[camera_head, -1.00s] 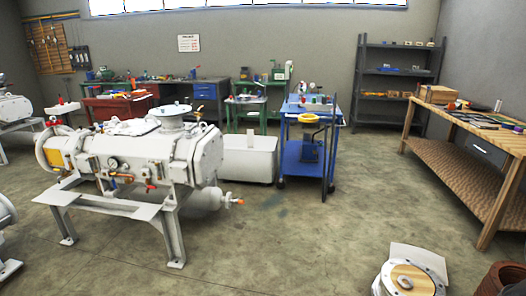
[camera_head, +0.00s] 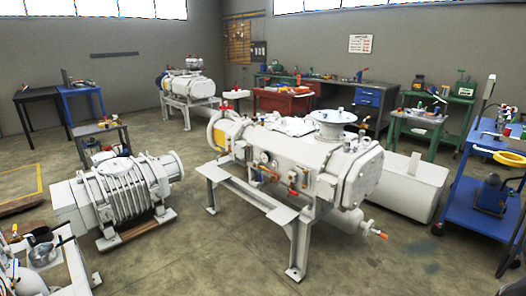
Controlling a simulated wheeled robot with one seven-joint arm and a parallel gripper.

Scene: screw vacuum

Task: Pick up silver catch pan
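A small silver, round, open container (camera_head: 42,256), which may be the silver catch pan, is at the far lower left of the head view. It rests on a light grey surface beside a dark rounded item (camera_head: 38,236). It is small in the picture, so I cannot be sure what it is. My gripper is not in view, and nothing shows of my arm.
A big white vacuum machine (camera_head: 300,165) on a steel stand fills the middle. A blue cart (camera_head: 470,207) stands at right. Bare concrete floor (camera_head: 210,265) lies in front.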

